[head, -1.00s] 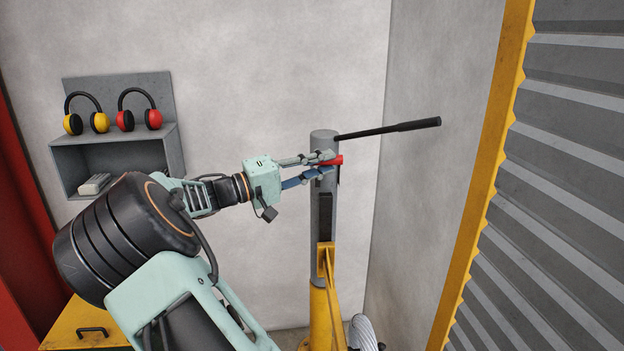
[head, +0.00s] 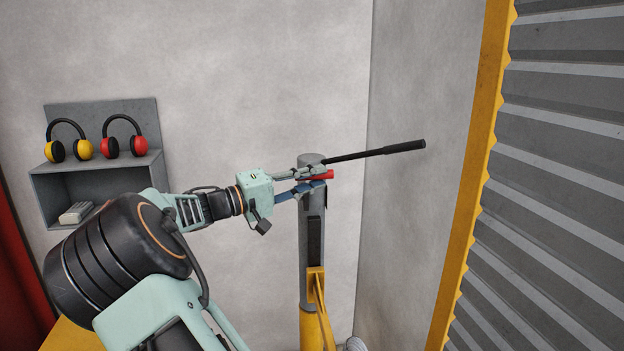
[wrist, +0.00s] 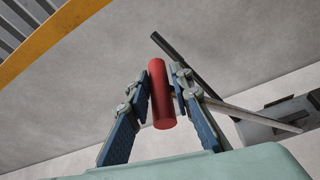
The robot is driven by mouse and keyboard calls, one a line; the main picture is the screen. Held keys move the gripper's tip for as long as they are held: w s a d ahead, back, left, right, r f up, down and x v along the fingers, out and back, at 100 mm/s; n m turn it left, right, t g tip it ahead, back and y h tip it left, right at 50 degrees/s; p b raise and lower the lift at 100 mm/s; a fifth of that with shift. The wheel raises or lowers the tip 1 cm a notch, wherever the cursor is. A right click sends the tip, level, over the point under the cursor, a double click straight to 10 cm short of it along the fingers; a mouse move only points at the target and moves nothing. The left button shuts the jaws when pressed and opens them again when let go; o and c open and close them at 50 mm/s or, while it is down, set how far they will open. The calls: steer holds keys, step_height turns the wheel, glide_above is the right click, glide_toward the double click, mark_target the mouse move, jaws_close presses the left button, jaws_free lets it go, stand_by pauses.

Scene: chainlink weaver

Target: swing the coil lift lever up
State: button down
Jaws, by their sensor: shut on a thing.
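A grey post (head: 310,225) on a yellow base stands ahead in the head view. A red grip (head: 326,174) lies just below the post's top; it also shows in the wrist view (wrist: 160,95). My gripper (head: 314,179) comes from the left and is shut on the red grip, with one finger on each side of it. In the wrist view my fingers (wrist: 157,92) flank the red cylinder. The grip's join to the post is hidden behind my fingers.
A long black bar (head: 385,151) sticks out rightward from the post's top. A ribbed grey shutter (head: 570,180) with a yellow edge stands at right. A shelf (head: 105,170) with yellow and red ear muffs hangs at left. The wall behind is bare.

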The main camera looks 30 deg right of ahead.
steer(key=c, duration=1.9)
jaws_free()
steer(key=shift+w+d+r, duration=0.1)
steer(key=shift+w+r, duration=0.05)
steer(key=shift+r, duration=0.4)
steer(key=shift+w+r, duration=0.15)
steer(key=shift+r, duration=0.35)
steer(key=shift+o, duration=0.4)
steer(key=shift+w+f, duration=0.2)
steer(key=shift+w, duration=0.05)
steer(key=shift+a+f, duration=0.1)
steer(key=shift+a, duration=0.15)
steer(key=a+f, duration=0.1)
steer(key=a, duration=1)
steer(key=shift+s+a+f, duration=0.15)
steer(key=shift+s+f, duration=0.15)
steer(key=shift+s, duration=0.05)
